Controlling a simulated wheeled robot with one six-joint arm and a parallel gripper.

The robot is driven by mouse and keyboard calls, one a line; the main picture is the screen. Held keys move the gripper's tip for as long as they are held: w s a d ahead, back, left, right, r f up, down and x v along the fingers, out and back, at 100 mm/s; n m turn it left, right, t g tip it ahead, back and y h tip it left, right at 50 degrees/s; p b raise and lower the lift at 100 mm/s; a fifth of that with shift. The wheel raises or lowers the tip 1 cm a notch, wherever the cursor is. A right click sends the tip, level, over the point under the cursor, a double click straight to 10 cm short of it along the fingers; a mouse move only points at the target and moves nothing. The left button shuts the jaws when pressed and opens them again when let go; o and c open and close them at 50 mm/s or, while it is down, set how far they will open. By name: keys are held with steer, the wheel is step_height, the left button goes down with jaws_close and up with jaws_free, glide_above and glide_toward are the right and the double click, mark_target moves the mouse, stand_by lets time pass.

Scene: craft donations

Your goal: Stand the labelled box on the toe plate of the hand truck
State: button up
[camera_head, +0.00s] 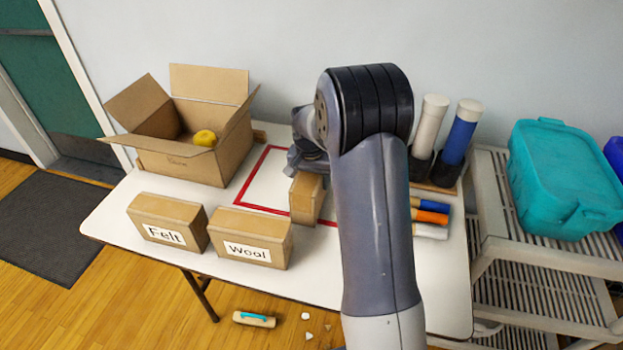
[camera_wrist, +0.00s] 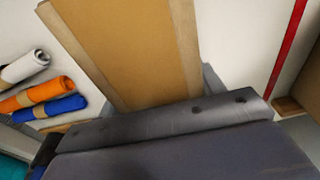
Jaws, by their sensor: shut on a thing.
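A small brown cardboard box (camera_head: 306,197) stands within the red-taped outline on the white table, partly hidden behind my arm. My gripper (camera_head: 305,168) is shut on it from above. In the wrist view the held box's top (camera_wrist: 130,50) fills the upper middle, with a finger edge at its right side. No label shows on its visible faces. A box labelled "Felt" (camera_head: 167,222) and one labelled "Wool" (camera_head: 249,237) stand apart from it at the table's front. I see no hand truck or toe plate in either view.
Coloured rolls (camera_head: 430,215) lie right of my arm; upright tubes (camera_head: 457,140) stand behind. A teal bin (camera_head: 565,178) sits on a slatted rack.

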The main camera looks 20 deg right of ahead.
steer(key=shift+f, duration=0.2)
steer(key=o, duration=1.3)
steer(key=shift+r, duration=0.1)
